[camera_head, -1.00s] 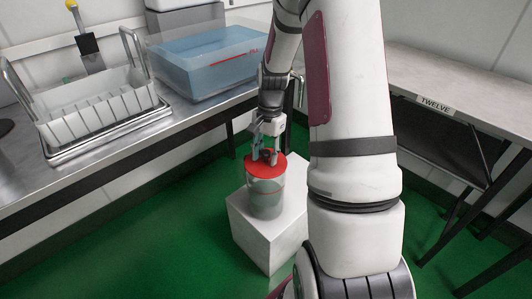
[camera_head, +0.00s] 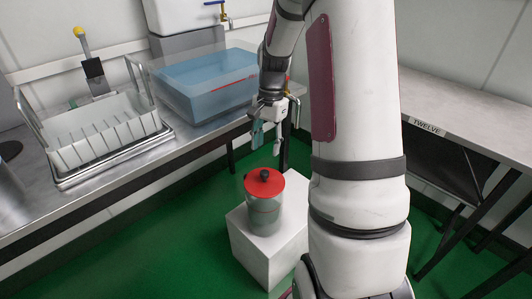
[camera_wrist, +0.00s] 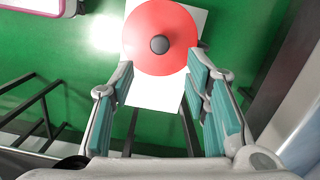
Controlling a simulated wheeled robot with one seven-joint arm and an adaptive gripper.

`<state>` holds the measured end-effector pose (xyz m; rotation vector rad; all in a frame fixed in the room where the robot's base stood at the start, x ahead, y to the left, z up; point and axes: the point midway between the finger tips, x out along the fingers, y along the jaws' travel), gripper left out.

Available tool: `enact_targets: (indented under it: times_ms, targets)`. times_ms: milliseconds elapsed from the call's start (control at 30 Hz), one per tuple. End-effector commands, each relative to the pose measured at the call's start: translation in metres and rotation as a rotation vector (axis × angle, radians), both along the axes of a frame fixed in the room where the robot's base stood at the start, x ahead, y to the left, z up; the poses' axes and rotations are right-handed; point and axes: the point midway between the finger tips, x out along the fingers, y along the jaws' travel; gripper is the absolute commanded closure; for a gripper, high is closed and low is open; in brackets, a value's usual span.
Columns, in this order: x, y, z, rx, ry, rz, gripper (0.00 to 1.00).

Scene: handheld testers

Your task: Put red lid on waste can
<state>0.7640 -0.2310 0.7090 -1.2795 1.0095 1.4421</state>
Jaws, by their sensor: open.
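The red lid (camera_head: 264,183) with its dark knob lies on top of the clear waste can (camera_head: 265,215), covering its mouth. It looks about level, though I cannot tell how exactly it is seated. The can stands upright on a white block. In the wrist view the round red lid (camera_wrist: 160,38) with its knob shows beyond the fingertips, over the white block; the can is hidden under it. My gripper (camera_head: 268,152) is open and empty, above and behind the lid, apart from it. Its open fingers (camera_wrist: 162,75) also show in the wrist view.
The white block (camera_head: 262,265) stands on the green floor. On the left metal bench are a white rack (camera_head: 100,122) and a blue-tinted clear tub (camera_head: 207,85). A table marked TWELVE (camera_head: 460,125) is at right. Green floor around the block is clear.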

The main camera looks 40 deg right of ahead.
Motion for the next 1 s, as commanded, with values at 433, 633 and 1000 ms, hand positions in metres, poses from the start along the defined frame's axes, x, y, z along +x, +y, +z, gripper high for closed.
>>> enact_targets:
  times_ms: [433,633,1000]
  targets:
    - [-0.022,0.055,0.077,-0.024,-0.027,0.213,0.57]
    - [-0.074,0.124,0.134,-0.047,-0.053,0.496,0.57]
    - [-0.206,0.211,0.176,-0.082,-0.102,1.007,0.57]
